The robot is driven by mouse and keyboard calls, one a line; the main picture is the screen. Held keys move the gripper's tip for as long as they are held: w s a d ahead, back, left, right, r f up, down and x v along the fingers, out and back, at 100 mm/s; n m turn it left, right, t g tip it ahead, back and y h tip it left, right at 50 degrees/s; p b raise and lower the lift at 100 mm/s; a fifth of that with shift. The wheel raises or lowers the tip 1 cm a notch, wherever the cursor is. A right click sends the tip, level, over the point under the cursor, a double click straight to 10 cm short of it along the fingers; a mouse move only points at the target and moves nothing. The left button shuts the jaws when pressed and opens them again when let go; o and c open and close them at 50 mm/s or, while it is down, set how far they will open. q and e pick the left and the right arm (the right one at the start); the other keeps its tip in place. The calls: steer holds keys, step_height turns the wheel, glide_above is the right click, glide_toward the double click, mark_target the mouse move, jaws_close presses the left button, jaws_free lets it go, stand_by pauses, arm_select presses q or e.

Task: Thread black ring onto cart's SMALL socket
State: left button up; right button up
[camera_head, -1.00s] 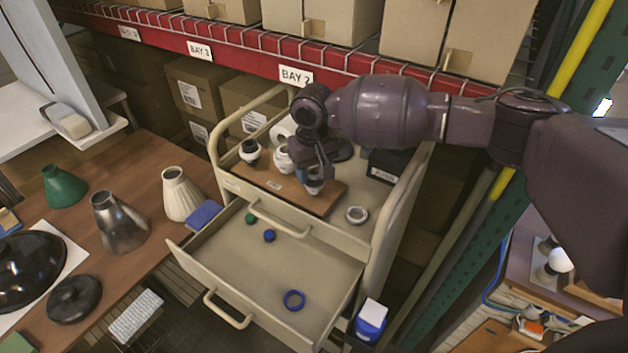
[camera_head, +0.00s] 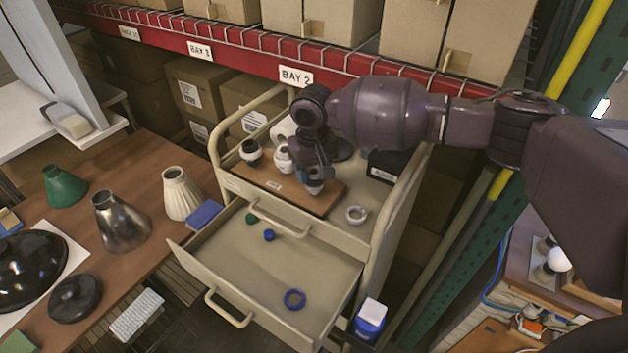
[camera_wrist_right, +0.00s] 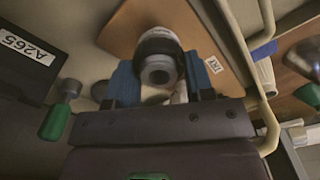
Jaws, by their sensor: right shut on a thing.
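The left socket (camera_head: 250,152) has a dark top, the middle socket (camera_head: 283,158) is bare white, and the right socket (camera_head: 314,187) is under my right gripper (camera_head: 315,176). In the right wrist view the blue fingertips (camera_wrist_right: 163,80) sit on either side of this socket. A dark band, seemingly the black ring (camera_wrist_right: 158,47), shows around the socket between them. The fingers partly hide it, and I cannot tell how far down it sits.
A wooden table with lampshades stands left. A red shelf beam (camera_head: 230,53) runs behind.

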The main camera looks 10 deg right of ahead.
steer(key=shift+s+f+p, duration=0.25)
steer(key=shift+f+p, duration=0.05)
steer(key=shift+f, duration=0.1)
stand_by(0.6)
steer(key=m, duration=0.7)
steer(key=shift+d, duration=0.1)
steer(key=shift+f, duration=0.1)
steer(key=shift+m, duration=0.9)
steer(key=m, duration=0.5)
steer(key=shift+d, duration=0.1)
